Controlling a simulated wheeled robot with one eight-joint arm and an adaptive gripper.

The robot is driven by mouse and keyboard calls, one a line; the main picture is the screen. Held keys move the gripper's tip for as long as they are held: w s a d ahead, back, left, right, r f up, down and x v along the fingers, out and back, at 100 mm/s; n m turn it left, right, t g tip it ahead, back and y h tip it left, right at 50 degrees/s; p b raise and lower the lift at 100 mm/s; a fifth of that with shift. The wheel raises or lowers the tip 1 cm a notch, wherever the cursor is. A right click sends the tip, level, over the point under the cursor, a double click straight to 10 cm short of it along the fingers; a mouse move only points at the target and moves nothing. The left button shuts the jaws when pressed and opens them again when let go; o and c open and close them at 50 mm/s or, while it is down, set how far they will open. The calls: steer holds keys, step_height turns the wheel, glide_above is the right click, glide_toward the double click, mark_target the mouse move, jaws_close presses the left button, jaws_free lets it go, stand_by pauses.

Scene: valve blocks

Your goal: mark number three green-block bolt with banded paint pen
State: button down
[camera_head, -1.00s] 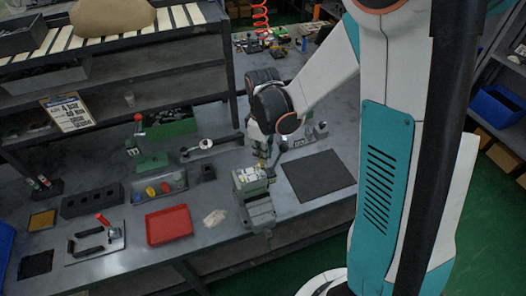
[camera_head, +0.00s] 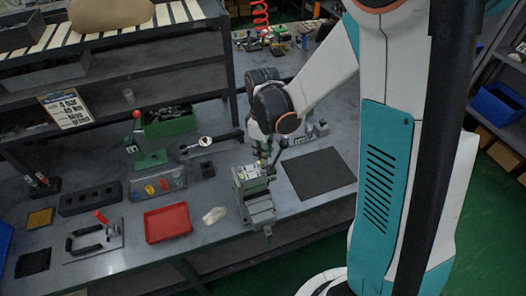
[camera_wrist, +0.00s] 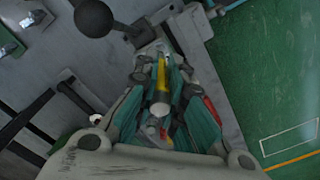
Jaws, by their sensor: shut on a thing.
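My gripper (camera_head: 265,151) is over the vise (camera_head: 259,207), close to the pale-topped block (camera_head: 250,179) in its jaws. In the wrist view my gripper (camera_wrist: 160,112) is shut on a slim pen (camera_wrist: 161,76) with a yellow section and a pale rounded end. The pen points away from the wrist, toward the vise area. Its tip and any contact with a bolt cannot be made out. The block's bolts and numbers are too small to read, and my gripper partly hides the block.
A dark mat (camera_head: 320,174) lies right of the vise. A red tray (camera_head: 168,223), a crumpled pale cloth (camera_head: 215,215) and a green lever press (camera_head: 148,158) stand to the left. A dark ball-ended lever (camera_wrist: 94,18) is near my gripper in the wrist view.

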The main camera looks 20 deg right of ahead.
stand_by(0.5)
steer(key=shift+r+p, duration=1.55)
steer(key=shift+r, duration=0.95)
